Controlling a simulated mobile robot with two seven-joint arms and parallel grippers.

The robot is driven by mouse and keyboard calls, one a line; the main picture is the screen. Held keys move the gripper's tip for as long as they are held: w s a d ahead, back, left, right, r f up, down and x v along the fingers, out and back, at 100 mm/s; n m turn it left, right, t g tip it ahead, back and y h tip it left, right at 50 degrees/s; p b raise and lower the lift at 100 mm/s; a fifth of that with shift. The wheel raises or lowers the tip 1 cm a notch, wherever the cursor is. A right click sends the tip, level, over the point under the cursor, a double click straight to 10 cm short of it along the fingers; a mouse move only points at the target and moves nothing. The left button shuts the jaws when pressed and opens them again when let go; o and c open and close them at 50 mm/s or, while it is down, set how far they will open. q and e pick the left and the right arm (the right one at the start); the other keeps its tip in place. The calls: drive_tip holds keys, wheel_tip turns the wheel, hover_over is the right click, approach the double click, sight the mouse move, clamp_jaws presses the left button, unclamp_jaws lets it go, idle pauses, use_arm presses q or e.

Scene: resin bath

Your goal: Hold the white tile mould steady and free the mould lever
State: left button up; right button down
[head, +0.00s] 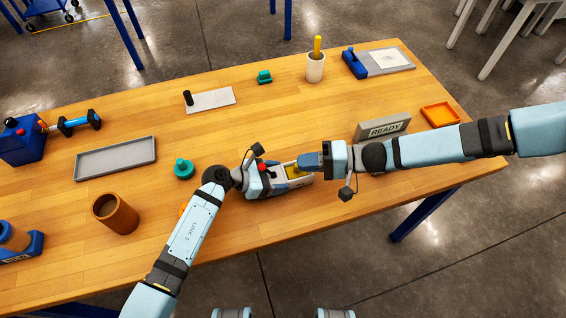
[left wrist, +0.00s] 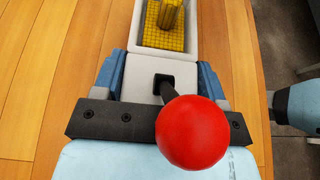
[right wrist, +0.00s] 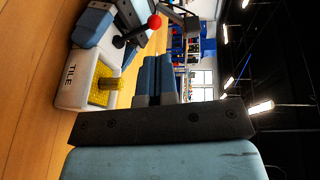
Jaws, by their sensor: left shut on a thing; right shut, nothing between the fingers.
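The white tile mould (head: 303,181) is near the table's front edge. In the right wrist view its end reads TILE (right wrist: 70,75). It has a yellow gridded tray with a yellow upright block (left wrist: 170,15). The mould lever, a black rod with a red ball (left wrist: 193,132), rises from a dark slot in the mould; its ball also shows in the right wrist view (right wrist: 154,21). My left gripper (left wrist: 160,78) is shut on the mould, with a blue finger on each side. My right gripper (head: 303,162) is shut and empty beside the mould, apart from the lever.
A grey READY sign (head: 384,129) and an orange tray (head: 440,115) stand at the right. A teal knobbed piece (head: 183,169), a brown cup (head: 115,213) and a grey tray (head: 115,158) are at the left. The table's middle behind the mould is clear.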

use_arm(q)
drive_tip(key=shift+a, duration=0.1)
use_arm(e)
drive_tip(key=d, duration=0.1)
drive_tip(key=d+r, duration=0.1)
drive_tip(key=d, duration=0.3)
drive_tip(key=shift+d+r, duration=0.15)
drive_tip(key=shift+r, duration=0.2)
use_arm(q)
drive_tip(key=o, duration=1.2)
drive_tip(key=shift+o, duration=0.2)
